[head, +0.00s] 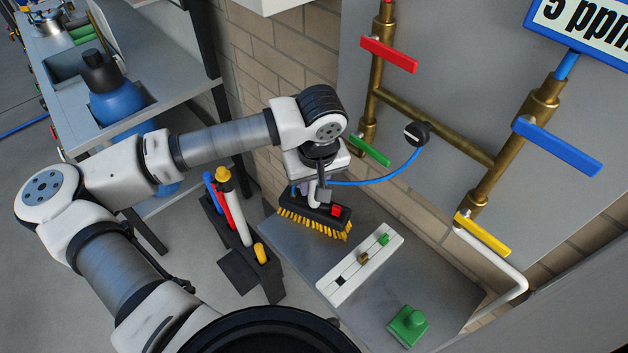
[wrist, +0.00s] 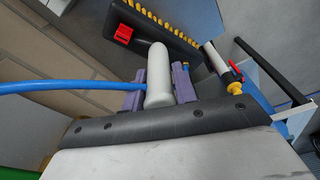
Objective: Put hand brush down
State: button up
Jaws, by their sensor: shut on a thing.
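The hand brush (head: 318,217) has a black block, yellow bristles, a red piece and a pale grey handle. My gripper (head: 314,186) is shut on its handle, at the left end of the grey bench top (head: 330,252). I cannot tell whether the bristles touch the bench. In the wrist view, the purple fingers of my gripper (wrist: 157,84) stand on both sides of the pale handle (wrist: 159,72). The black block of the brush (wrist: 150,32) lies beyond, with the bristles along its far edge.
A white block (head: 350,275) with small coloured pegs and a green knobbed block (head: 408,324) occupy the bench. A dark rack (head: 268,272) with coloured tools stands left. Some bench lies bare between.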

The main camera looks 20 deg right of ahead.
aim_at(317, 211)
jog(key=o, duration=0.9)
jog(key=shift+o, duration=0.2)
notch_tip(317, 211, up, 12)
jog(key=s+b, duration=0.1)
jog(key=b, duration=0.1)
jog(key=shift+s, duration=0.4)
